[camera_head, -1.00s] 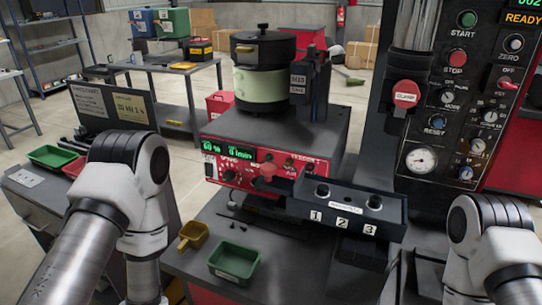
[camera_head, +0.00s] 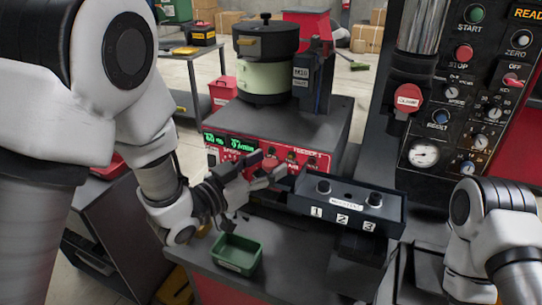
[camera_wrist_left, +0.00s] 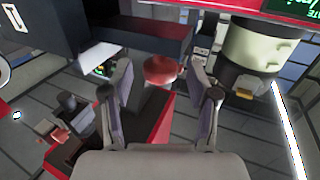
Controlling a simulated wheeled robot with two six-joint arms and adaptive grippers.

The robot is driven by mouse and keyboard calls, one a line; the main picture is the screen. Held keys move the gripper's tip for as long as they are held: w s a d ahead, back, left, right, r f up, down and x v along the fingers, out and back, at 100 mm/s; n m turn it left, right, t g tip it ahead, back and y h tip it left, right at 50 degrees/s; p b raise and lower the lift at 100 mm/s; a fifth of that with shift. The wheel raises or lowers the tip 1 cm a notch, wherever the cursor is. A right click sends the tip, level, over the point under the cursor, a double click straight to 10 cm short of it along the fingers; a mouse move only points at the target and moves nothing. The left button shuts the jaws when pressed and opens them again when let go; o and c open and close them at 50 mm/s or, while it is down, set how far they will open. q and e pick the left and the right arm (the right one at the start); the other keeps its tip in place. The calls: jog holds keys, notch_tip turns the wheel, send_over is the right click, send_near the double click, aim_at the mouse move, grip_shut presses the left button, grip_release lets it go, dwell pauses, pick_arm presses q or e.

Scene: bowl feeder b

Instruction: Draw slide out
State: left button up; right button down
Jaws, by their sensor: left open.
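A round red knob (camera_wrist_left: 160,70) shows between the fingers of my left gripper (camera_wrist_left: 161,80) in the left wrist view. The fingers are open, one on each side of it, with gaps, not gripping. In the head view my left gripper (camera_head: 271,168) reaches from the left to the front of the red feeder panel (camera_head: 232,150), and its fingers partly hide the knob. The slide itself cannot be told apart clearly. My right arm shows at the lower right, but its gripper is out of view.
The black block marked 1, 2, 3 (camera_head: 347,206) stands just right of the left gripper. A green tray (camera_head: 237,254) lies below it on the bench. The bowl feeder (camera_head: 266,62) stands behind. The control panel (camera_head: 468,110) stands at the right.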

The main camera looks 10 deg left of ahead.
pick_arm(q)
jog(key=shift+w+d+r, duration=0.15)
jog(key=shift+w+d, duration=0.3)
jog(key=shift+d, duration=0.05)
jog(key=shift+w+a, duration=0.1)
jog(key=c, duration=0.3)
grip_shut()
jog(key=shift+a, duration=0.1)
